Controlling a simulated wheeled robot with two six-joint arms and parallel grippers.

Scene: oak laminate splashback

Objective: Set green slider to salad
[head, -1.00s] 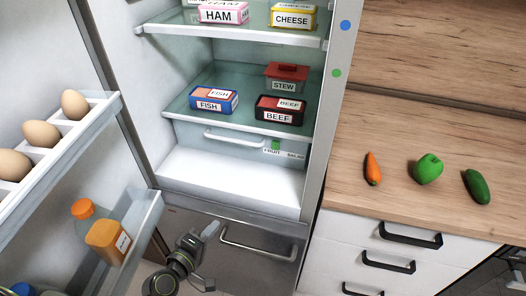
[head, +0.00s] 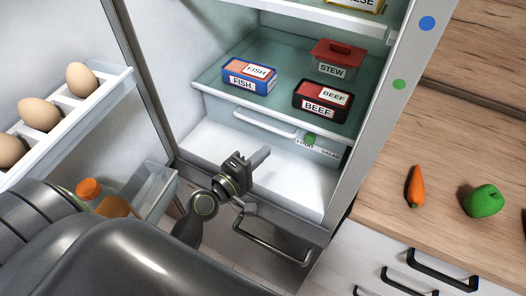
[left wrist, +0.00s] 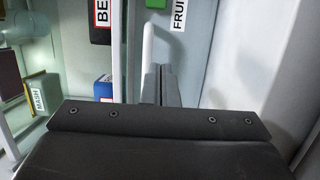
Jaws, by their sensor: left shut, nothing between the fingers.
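The green slider (head: 310,140) sits on the front strip of the fridge's clear drawer, below the glass shelf. It is nearer the FRUIT label (head: 303,143) than the SALAD label (head: 331,155). My left gripper (head: 260,157) is shut and empty, in the fridge opening, below and left of the slider and apart from it. In the left wrist view, the gripper's fingers (left wrist: 164,84) are together, with the FRUIT label (left wrist: 179,14) ahead. A strip of green (left wrist: 215,2) shows at the top edge there. My right gripper is not in view.
A white drawer handle (head: 265,123) is left of the slider. Above stand the beef box (head: 321,100), fish box (head: 249,79) and stew box (head: 338,58). The open door with eggs (head: 39,114) bounds the left. A metal handle (head: 270,245) is below.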

